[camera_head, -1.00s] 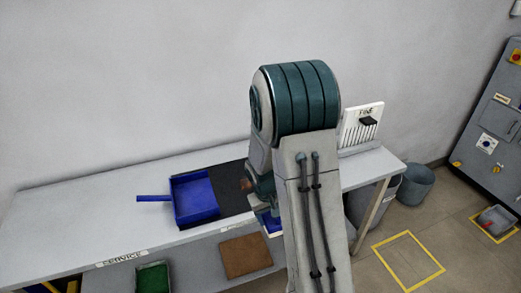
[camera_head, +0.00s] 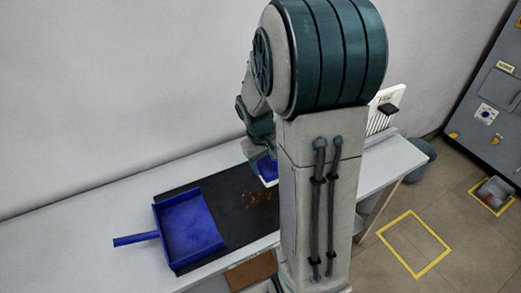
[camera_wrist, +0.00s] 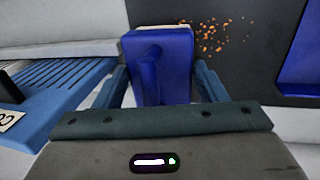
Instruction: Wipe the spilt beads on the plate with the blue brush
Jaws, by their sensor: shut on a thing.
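The blue brush (camera_head: 264,167) is in my gripper, with its pale bristle edge low, near the right end of the dark plate (camera_head: 232,222). In the wrist view the brush (camera_wrist: 162,68) stands between my gripper's fingers (camera_wrist: 162,82), which are shut on it. The orange-brown beads (camera_head: 257,197) lie scattered on the plate, a little left of and in front of the brush. The beads (camera_wrist: 220,36) also show in the wrist view, beyond the brush to the right. I cannot tell if the bristles touch the surface. My arm hides the plate's right end.
A blue dustpan (camera_head: 188,228) lies on the plate's left part, its handle pointing left. A white rack (camera_head: 383,112) stands at the bench's right end. A blue ribbed piece (camera_wrist: 60,92) is left of the brush in the wrist view. The bench (camera_head: 90,215) is clear at left.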

